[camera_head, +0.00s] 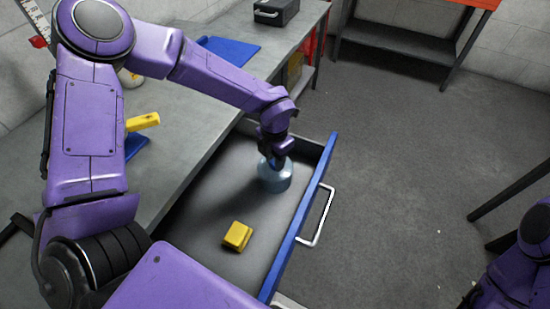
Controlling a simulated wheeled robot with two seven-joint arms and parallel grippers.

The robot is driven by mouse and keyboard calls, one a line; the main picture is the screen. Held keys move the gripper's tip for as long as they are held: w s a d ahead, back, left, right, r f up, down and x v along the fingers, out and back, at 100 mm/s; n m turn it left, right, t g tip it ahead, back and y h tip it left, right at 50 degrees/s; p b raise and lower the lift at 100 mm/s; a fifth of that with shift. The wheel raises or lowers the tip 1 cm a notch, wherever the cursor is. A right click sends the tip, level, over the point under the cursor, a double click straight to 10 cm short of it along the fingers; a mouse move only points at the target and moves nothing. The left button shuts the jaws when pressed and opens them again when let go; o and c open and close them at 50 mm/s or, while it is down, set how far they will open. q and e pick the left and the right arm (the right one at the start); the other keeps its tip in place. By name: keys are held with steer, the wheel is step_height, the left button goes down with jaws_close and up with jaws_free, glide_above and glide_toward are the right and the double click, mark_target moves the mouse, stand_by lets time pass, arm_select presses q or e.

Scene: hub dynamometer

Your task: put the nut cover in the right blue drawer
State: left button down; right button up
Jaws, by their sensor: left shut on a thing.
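The open blue-fronted drawer (300,222) is pulled out from the workbench, with a dark grey inside and a metal handle. My left gripper (275,157) reaches down into the far part of the drawer and is shut on a pale blue-grey cylindrical piece, which I take for the nut cover (275,178). The cover is upright inside the drawer's outline. I cannot tell whether it touches the drawer floor. My fingers hide its top. My right gripper is out of view; only part of that arm shows at the lower right.
A yellow block (238,236) lies in the near part of the drawer. On the grey workbench (185,110) are a yellow-handled item (143,122) and a blue flat piece (230,50). A black box (276,12) stands at the back.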

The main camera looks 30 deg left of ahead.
arm_select(q)
steer(key=shift+f, duration=0.1)
steer(key=c, duration=0.9)
jaws_free()
steer(key=shift+o, duration=0.2)
step_height(320, 180, up, 12)
steer(key=shift+r+p, duration=0.25)
steer(key=shift+p, duration=0.05)
